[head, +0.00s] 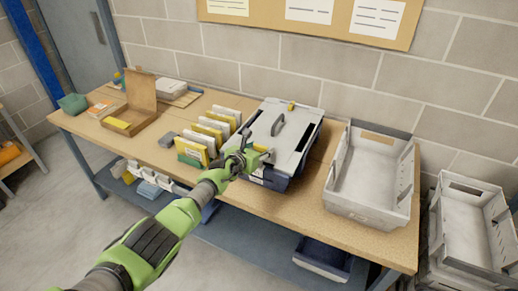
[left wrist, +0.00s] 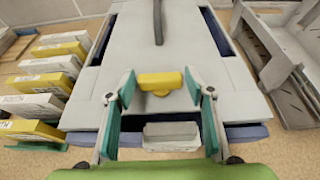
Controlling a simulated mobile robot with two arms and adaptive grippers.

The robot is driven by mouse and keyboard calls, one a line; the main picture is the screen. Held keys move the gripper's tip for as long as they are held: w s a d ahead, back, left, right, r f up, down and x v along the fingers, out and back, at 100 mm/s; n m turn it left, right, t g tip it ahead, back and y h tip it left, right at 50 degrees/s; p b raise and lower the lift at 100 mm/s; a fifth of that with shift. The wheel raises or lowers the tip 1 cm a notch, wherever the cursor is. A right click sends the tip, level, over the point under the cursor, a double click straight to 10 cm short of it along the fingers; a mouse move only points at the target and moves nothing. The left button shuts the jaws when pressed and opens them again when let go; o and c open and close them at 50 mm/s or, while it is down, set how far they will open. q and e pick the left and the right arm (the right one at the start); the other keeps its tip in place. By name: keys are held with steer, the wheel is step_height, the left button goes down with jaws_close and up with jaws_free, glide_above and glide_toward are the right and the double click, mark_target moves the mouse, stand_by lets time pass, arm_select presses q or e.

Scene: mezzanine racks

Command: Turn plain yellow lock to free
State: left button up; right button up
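A grey-lidded case (head: 285,140) with a raised handle (head: 279,124) sits on the bench. A plain yellow lock (left wrist: 160,82) is on the lid's near edge, above a pale latch plate (left wrist: 171,133); it also shows in the head view (head: 261,148). Another small yellow piece (head: 291,105) is at the lid's far edge. My left gripper (head: 249,151) is at the near edge. In the left wrist view its teal-padded fingers (left wrist: 159,90) stand apart on both sides of the yellow lock, with gaps visible. Whether the lock is turned is unclear. My right gripper is out of view.
Yellow and white upright packets (head: 210,135) stand close left of the case. An empty grey crate (head: 370,208) stands to its right, and another crate (head: 470,232) is lower at right. An open cardboard box (head: 136,105) is farther left.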

arm_select(q)
steer(key=shift+s+a+r, duration=0.15)
steer(key=shift+s+r, duration=0.05)
steer(key=shift+s, duration=0.45)
steer(key=shift+s+a+r, duration=0.3)
steer(key=shift+s+a, duration=0.05)
steer(key=shift+s, duration=0.25)
steer(key=v, duration=0.9)
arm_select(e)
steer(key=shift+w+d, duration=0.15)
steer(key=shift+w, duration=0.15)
